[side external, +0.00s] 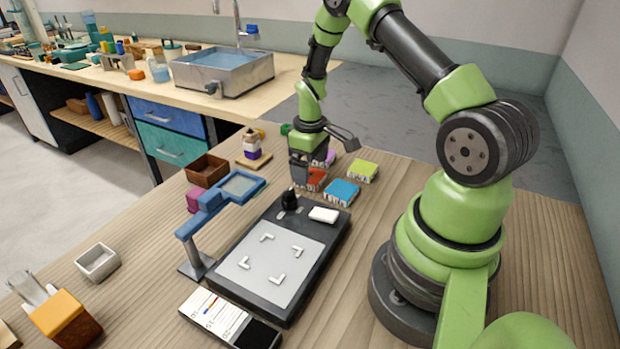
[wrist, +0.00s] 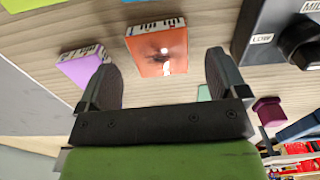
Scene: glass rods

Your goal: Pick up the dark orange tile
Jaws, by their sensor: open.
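The dark orange tile (wrist: 158,52) lies on the wooden table, with a strip of dark marks along one edge. In the wrist view it shows between and just beyond the fingertips of my gripper (wrist: 163,75), apart from them as far as I can tell. In the side external view the tile (side external: 316,180) is partly hidden behind my gripper (side external: 299,182), which is over that group of tiles. My gripper is open and empty.
A lilac tile (wrist: 84,66) lies beside the left finger. Blue (side external: 342,192) and yellow-green (side external: 362,171) tiles lie close by. A black-edged light plate with a knob (side external: 290,199) stands in front. A magnifier stand (side external: 205,222) and brown box (side external: 207,171) stand to the left.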

